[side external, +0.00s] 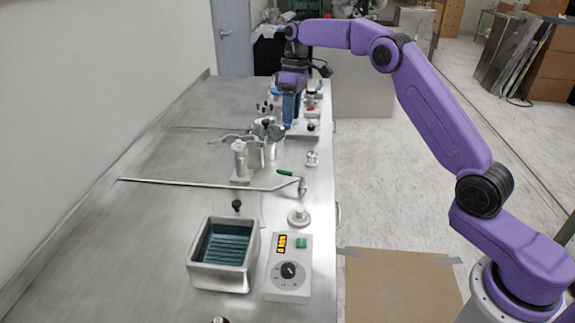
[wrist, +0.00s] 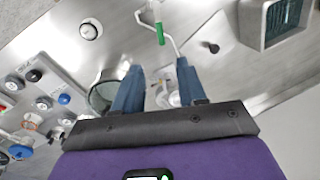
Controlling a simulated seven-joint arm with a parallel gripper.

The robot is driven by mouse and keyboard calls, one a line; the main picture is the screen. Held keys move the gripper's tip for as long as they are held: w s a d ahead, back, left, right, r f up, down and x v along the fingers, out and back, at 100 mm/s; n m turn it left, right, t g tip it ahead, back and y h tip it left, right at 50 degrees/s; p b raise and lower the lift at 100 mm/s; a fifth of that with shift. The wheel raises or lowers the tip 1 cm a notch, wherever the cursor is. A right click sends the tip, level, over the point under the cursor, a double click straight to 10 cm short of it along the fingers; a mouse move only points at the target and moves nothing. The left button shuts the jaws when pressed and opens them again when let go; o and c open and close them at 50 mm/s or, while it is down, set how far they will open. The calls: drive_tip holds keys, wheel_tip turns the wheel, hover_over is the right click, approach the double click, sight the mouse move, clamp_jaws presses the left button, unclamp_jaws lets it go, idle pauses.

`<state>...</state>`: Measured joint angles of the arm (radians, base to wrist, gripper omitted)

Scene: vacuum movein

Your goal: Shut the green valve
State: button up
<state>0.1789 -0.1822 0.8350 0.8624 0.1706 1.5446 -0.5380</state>
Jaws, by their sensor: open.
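The green valve handle (side external: 286,173) is a small green lever on a thin metal pipe (side external: 215,184), near the right edge of the bench. In the wrist view the green handle (wrist: 160,34) lies beyond my fingertips, near the top middle. My gripper (side external: 290,123) points down over the far part of the bench, behind the valve and apart from it. In the wrist view my gripper (wrist: 158,67) has its two blue fingers spread, with no object held between them.
A metal pot (side external: 272,150) and a metal fitting (side external: 240,160) stand between my gripper and the pipe. A square basin (side external: 225,278) and a control box with a dial (side external: 288,285) are in front. Several caps and knobs sit on a panel (wrist: 50,85). The bench's left side is mostly clear.

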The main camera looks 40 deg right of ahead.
sight(291, 175)
drive_tip(key=a+f, duration=0.1)
drive_tip(key=f, duration=0.4)
drive_tip(key=s+f, duration=0.1)
drive_tip(key=f, duration=0.4)
drive_tip(key=a+f, duration=0.1)
drive_tip(key=f, duration=0.4)
drive_tip(key=shift+s+a+f, duration=0.25)
drive_tip(key=shift+s+a, duration=0.05)
drive_tip(key=shift+a, duration=0.05)
drive_tip(key=shift+c, duration=0.3)
clamp_jaws()
